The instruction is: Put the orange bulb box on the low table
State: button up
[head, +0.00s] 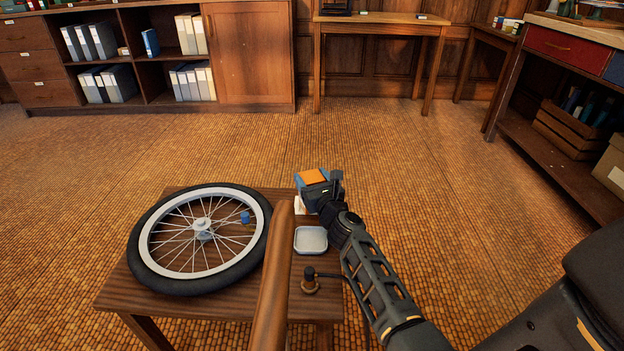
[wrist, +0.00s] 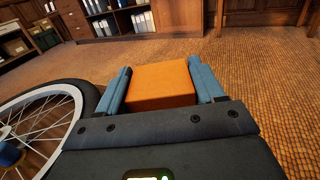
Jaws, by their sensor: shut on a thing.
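The orange bulb box (head: 312,176) is between the blue fingers of my gripper (head: 313,181), at the far right corner of the low table in the head view. In the wrist view the box (wrist: 160,84) fills the space between both fingers of my gripper (wrist: 163,88), which is shut on it. The low table (head: 118,291) is dark brown wood. I cannot tell whether the box touches the tabletop; its underside is hidden by my gripper.
A spoked wheel (head: 142,268) covers the table's left side. A pale square tray (head: 311,240), a small white item (head: 299,205) and a brown knob-like piece (head: 310,285) stand on the right. A wooden bar (head: 274,290) rises in front. Open floor lies beyond.

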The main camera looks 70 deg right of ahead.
jog(key=o, duration=1.2)
jog(key=shift+a+f, duration=0.1)
